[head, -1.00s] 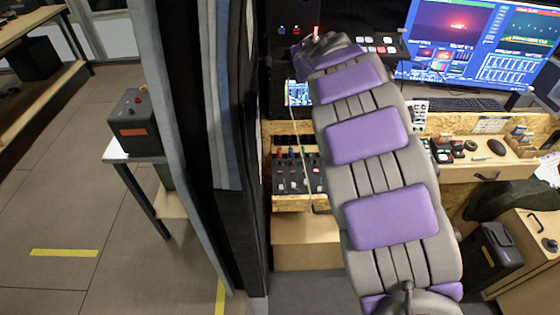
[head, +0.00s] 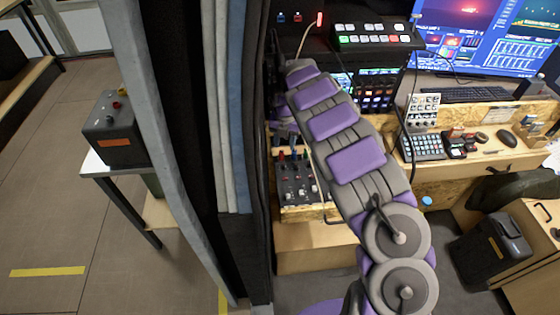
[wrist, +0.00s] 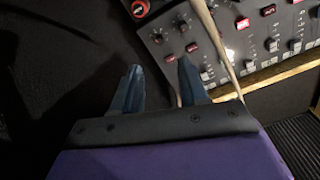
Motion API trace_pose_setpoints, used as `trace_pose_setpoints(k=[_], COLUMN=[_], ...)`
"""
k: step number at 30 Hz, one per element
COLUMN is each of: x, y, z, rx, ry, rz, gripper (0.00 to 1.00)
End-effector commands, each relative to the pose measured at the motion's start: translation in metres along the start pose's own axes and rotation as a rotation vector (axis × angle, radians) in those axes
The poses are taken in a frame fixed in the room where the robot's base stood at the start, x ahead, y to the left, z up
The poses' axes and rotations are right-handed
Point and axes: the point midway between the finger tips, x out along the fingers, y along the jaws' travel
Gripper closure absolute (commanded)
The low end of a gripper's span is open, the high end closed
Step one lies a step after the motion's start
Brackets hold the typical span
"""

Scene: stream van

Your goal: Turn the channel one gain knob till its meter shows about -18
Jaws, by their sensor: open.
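The mixer panel (head: 297,197), dark with rows of knobs and faders, sits low on the wooden desk, right of the dark curtain in the head view. In the wrist view the mixer (wrist: 180,38) fills the upper right, with small knobs, red buttons and pale fader caps. I cannot tell which knob is the channel one gain, and no meter reading is legible. My gripper (wrist: 159,68) is open and empty, its two blue-grey fingers apart near the mixer's left edge. In the head view my arm's end bends down towards the mixer's top and is partly hidden.
A pale cable (wrist: 218,45) crosses over the mixer in the wrist view. The dark curtain (head: 252,150) hangs close left of my arm. A switcher panel (head: 375,38), a button pad (head: 423,147) and monitors (head: 455,30) are on the right.

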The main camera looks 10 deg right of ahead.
Motion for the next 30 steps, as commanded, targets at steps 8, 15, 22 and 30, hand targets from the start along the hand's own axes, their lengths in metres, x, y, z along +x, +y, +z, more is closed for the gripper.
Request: trace_pose_setpoints(k=[8,15,22,30], x=[0.046,0.090,0.112,0.113], y=[0.008,0.008,0.004,0.007], z=[-0.004,-0.004,-0.001,-0.002], rx=[-0.002,-0.002,-0.002,-0.001], ry=[0.004,0.001,-0.002,-0.003], rz=[-0.009,-0.008,0.000,-0.004], gripper=[0.57,0.57,0.57,0.59])
